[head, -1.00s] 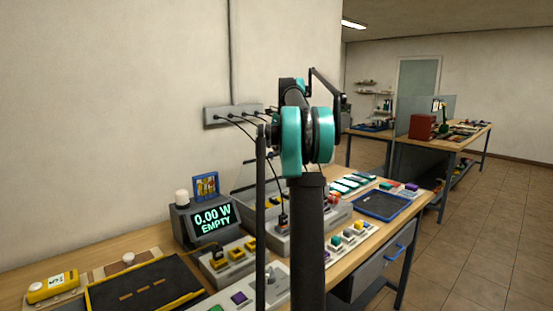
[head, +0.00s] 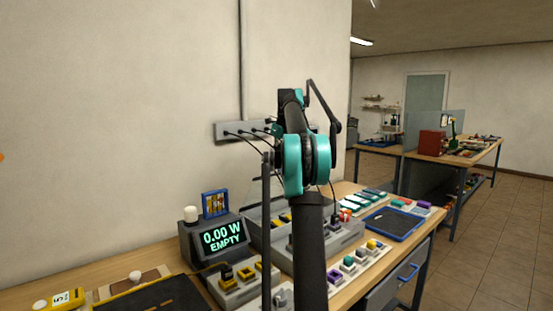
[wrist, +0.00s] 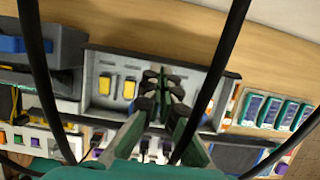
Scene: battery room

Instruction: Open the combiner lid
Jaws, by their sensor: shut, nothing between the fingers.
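The combiner appears to be the long grey box (head: 343,238) on the bench, partly hidden behind my arm in the head view. In the wrist view a grey box (wrist: 94,100) shows its inside, with two yellow parts (wrist: 118,87). A dark bar (wrist: 160,62) runs along its far edge. A thin grey panel (head: 262,213) rises at the back in the head view; I cannot tell for sure that it is the lid. My gripper (wrist: 161,88) is shut and empty, over the box's right half; contact is unclear. My arm hides the gripper in the head view.
A display reading 0.00 W EMPTY (head: 221,238) stands left of the box. A wall strip (head: 232,131) has several cables hanging down.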

